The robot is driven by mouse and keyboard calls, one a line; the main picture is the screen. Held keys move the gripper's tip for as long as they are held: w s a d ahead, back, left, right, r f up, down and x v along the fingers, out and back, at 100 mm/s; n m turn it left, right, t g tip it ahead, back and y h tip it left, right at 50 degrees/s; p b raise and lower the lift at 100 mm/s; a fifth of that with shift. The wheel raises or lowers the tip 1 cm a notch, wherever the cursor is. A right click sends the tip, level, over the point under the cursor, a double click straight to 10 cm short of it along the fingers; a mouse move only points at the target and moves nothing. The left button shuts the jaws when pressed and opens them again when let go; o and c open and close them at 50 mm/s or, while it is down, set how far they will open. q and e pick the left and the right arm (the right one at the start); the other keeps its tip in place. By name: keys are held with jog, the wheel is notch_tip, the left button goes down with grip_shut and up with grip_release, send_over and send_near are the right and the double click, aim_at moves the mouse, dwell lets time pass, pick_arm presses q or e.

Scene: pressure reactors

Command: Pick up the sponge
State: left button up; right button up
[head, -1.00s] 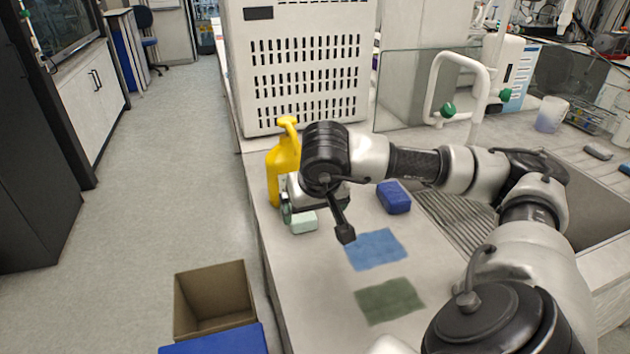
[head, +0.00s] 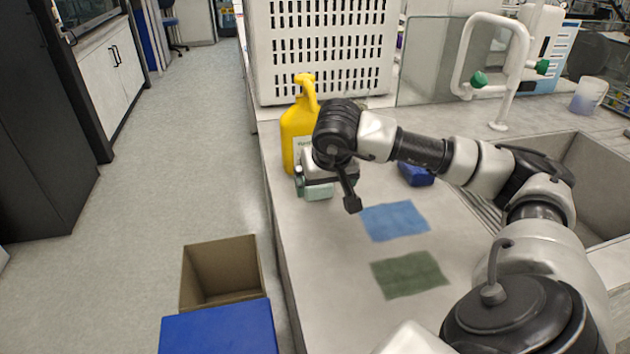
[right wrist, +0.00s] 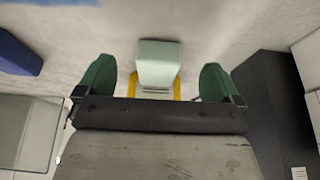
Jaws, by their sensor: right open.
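A small pale green block (head: 318,190), which looks like the sponge, lies on the counter by the yellow bottle. A blue block (head: 416,175) lies to its right, partly behind my arm. My right gripper (head: 314,180) is at the pale green block, largely hidden by my own wrist in the head view. In the right wrist view the pale green block (right wrist: 158,62) sits between the two green fingers of my open right gripper (right wrist: 158,82), with a gap on each side. My left gripper is not in view.
A yellow bottle (head: 297,137) stands close behind my right gripper. Blue (head: 395,220) and green (head: 409,274) cloths lie flat nearer me. A large white slotted box (head: 322,50) stands behind. A sink (head: 590,175) is at right. An open cardboard box (head: 222,272) is beside the counter.

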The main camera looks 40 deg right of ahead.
jog(key=w+d, duration=0.1)
jog(key=w, duration=0.1)
jog(key=w+d, duration=0.1)
jog(key=w, duration=0.1)
jog(key=w+d, duration=0.1)
jog(key=w, duration=0.1)
jog(key=shift+w+d+p, duration=0.25)
jog(key=shift+p, duration=0.1)
jog(key=shift+x, duration=2.55)
jog(key=c, duration=1.1)
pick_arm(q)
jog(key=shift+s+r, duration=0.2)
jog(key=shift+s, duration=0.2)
pick_arm(e)
jog(key=shift+o, duration=0.2)
jog(key=shift+r, duration=0.1)
